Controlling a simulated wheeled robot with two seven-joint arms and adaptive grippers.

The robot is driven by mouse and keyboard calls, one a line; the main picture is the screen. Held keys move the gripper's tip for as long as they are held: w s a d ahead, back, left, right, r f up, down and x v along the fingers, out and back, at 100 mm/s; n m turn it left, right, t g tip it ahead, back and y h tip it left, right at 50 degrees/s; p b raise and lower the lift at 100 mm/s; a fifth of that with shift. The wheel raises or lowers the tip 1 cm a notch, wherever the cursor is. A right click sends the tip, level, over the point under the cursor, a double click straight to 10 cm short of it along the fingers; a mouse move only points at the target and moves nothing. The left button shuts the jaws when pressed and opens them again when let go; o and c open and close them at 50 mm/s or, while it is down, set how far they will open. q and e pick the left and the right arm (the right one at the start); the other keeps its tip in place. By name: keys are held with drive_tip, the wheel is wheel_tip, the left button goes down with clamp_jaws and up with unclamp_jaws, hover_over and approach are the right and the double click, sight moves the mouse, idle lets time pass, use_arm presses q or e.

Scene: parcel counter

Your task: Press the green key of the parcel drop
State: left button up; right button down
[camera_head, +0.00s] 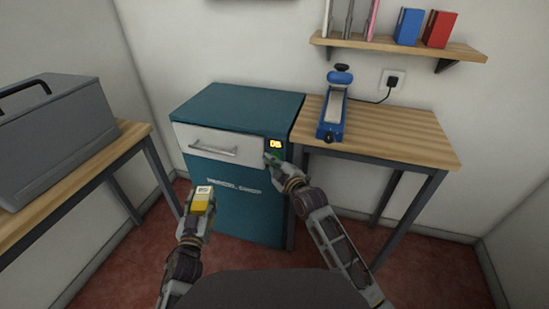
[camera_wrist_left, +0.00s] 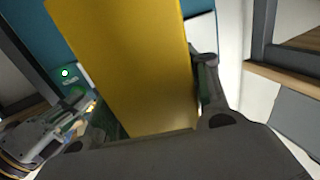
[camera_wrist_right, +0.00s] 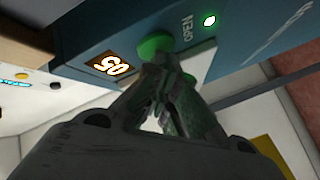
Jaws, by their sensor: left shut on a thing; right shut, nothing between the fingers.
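The parcel drop (camera_head: 235,215) is a teal cabinet with a white front panel and a bar handle (camera_head: 212,150); the panel looks shut. Its round green key (camera_wrist_right: 156,44) sits between the lit display (camera_wrist_right: 107,66) and the word OPEN in the right wrist view. My right gripper (camera_wrist_right: 165,62) is shut and empty, its fingertips at the key and covering part of it; I cannot tell whether they press it. In the head view the right gripper (camera_head: 273,158) hides the key. My left gripper (camera_head: 198,212) is shut on a yellow parcel (camera_wrist_left: 130,65) with a white label, held before the cabinet.
A small light (camera_wrist_right: 210,20) glows beside OPEN. A wooden table (camera_head: 385,135) with a blue device (camera_head: 332,110) stands right of the cabinet. A grey box (camera_head: 55,130) sits on the left table. A shelf (camera_head: 400,44) hangs above.

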use_arm(q)
drive_tip(key=shift+r+p, duration=0.55)
drive_tip(key=shift+r, duration=0.1)
use_arm(e)
drive_tip(key=shift+s+a, duration=0.15)
drive_tip(key=shift+s, duration=0.3)
use_arm(q)
drive_tip(key=shift+r, duration=0.1)
